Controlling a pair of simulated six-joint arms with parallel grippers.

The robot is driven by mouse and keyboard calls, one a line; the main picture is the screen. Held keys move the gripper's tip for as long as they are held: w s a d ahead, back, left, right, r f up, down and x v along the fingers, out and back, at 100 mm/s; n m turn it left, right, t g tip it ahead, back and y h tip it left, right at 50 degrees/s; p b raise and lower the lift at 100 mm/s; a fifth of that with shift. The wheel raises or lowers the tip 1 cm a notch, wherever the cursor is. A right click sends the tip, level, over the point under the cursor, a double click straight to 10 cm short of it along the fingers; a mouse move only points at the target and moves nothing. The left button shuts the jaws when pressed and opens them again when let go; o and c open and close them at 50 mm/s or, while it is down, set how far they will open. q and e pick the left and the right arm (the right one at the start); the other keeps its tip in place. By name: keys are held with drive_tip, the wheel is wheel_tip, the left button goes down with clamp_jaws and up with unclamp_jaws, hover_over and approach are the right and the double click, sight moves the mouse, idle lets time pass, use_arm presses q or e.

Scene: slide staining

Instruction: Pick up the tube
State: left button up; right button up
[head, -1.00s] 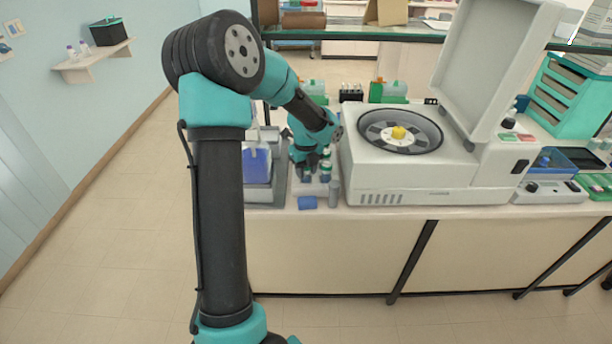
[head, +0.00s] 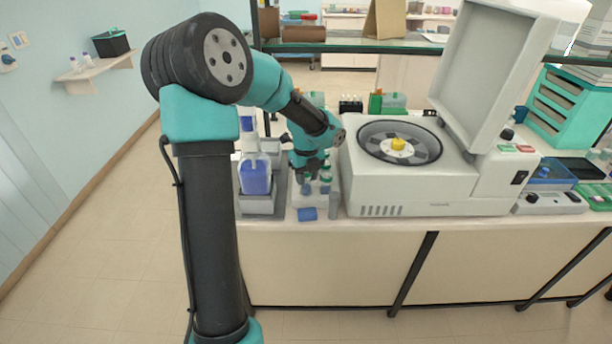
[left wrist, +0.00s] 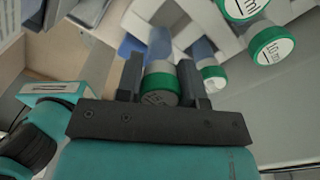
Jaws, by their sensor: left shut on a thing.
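My left gripper (head: 314,176) is at the bench, over a pale rack (head: 316,201) left of the centrifuge. In the left wrist view its two dark fingers (left wrist: 163,88) are shut on a green-capped tube (left wrist: 159,79), one finger on each side of the cap. The tube's lower part is mostly hidden and looks bluish. Another green-capped tube (left wrist: 212,75) stands just to the right, apart from the fingers. Two more green caps (left wrist: 271,46) show at the upper right. In the head view a green-capped tube (head: 326,172) shows beside the gripper. My right gripper is not in view.
An open white centrifuge (head: 430,187) stands close right of the rack. A bottle of blue liquid (head: 254,176) sits in a grey holder on the left. A small blue block (head: 308,214) lies near the bench's front edge. A shelf (head: 400,46) spans behind.

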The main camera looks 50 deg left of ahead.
use_arm(q)
drive_tip(key=s+d+r, duration=0.1)
drive_tip(key=s+d, duration=0.8)
drive_tip(key=d, duration=0.1)
drive_tip(key=shift+s+d+r, duration=0.15)
drive_tip(key=shift+d, duration=0.15)
